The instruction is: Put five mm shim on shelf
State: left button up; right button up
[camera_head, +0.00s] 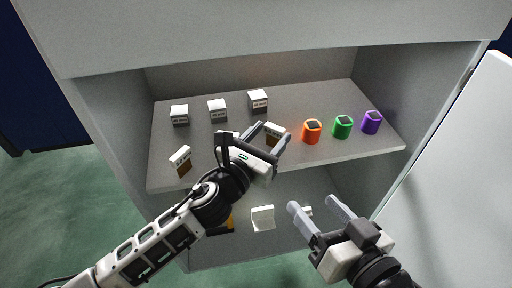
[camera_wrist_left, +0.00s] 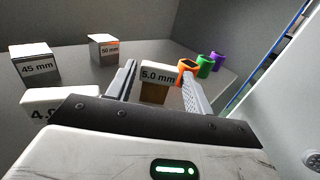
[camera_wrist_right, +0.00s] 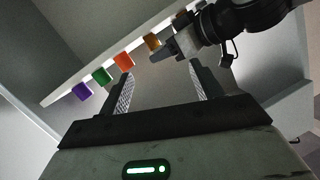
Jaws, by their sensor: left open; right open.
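The 5.0 mm shim (camera_wrist_left: 158,75), a white-labelled block with a brown lower part, stands at the upper shelf (camera_head: 330,155). In the head view the shim (camera_head: 276,129) is at the fingertips of my left gripper (camera_head: 267,137). In the left wrist view it shows between the open fingers of that gripper (camera_wrist_left: 159,80); contact cannot be told. My right gripper (camera_head: 312,203) is open and empty, lower and in front of the shelf. The right wrist view looks up past its open fingers (camera_wrist_right: 160,75) toward the shelf edge.
Orange (camera_head: 312,131), green (camera_head: 343,127) and purple (camera_head: 371,122) pieces stand right of the shim. Another brown-fronted block (camera_head: 180,160) stands front left. A white piece (camera_head: 262,217) lies below.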

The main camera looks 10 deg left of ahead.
pick_arm(q)
jog(key=v, duration=1.2)
pick_arm(e)
jog(key=shift+s+d+f, duration=0.1)
jog(key=shift+f, duration=0.2)
jog(key=shift+r, duration=0.1)
